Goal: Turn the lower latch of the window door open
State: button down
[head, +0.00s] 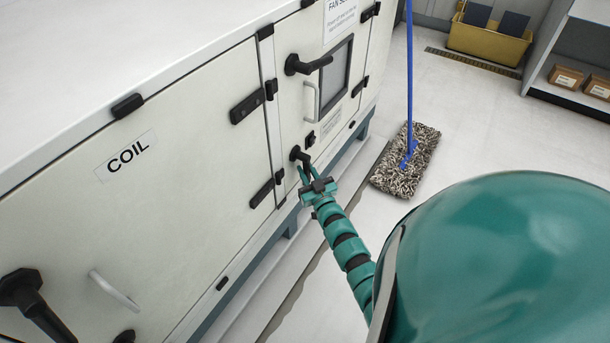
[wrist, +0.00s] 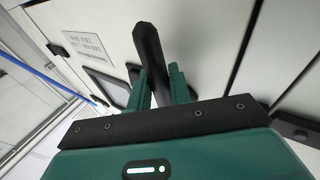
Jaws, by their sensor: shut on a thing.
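The window door (head: 291,105) is a pale panel with a dark window (head: 336,76) and a grey pull handle. It sits closed, flush in the cabinet front. Its lower latch (head: 296,153) is a black lever near the door's bottom corner; the lever's free end slants down from its pivot. My gripper (head: 309,171) is at that lever. In the wrist view the black lever (wrist: 149,50) stands between my two green fingers (wrist: 158,88), which are shut on it. The upper latch (head: 308,65) is a similar black lever pointing right. The fingers partly hide the lower lever's end.
The COIL door (head: 180,190) is closed to the left, with black hinges between the doors. A mop (head: 405,160) with a blue pole stands on the floor to the right. A yellow bucket (head: 490,38) and a shelf with boxes (head: 566,77) are farther back.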

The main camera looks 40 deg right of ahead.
jog(key=d+n+t+y+b, duration=0.1)
jog(key=n, duration=0.2)
jog(key=w+d+r+n+t+y+b, duration=0.1)
jog(key=n+y+b, duration=0.1)
jog(key=n, duration=0.2)
jog(key=d+n+t+y+b, duration=0.1)
jog(key=d+n+t+b, duration=0.1)
jog(key=n, duration=0.1)
jog(key=shift+w+r+y, duration=0.2)
jog(key=shift+w+y, duration=0.1)
jog(key=n+y, duration=0.1)
jog(key=n+b, duration=0.1)
jog(key=r+n+y+b, duration=0.1)
jog(key=shift+w+d+n+t+y, duration=0.15)
jog(key=shift+d+n+t+y, duration=0.15)
jog(key=shift+n, duration=0.1)
jog(key=shift+r+n+y+b, duration=0.25)
jog(key=shift+n+y+b, duration=0.15)
jog(key=shift+n, duration=0.25)
jog(key=shift+r+n+y+b, duration=0.25)
jog(key=shift+n+y, duration=0.25)
jog(key=shift+n, duration=0.15)
jog(key=shift+d, duration=0.1)
jog(key=c, duration=1.6)
grip_release()
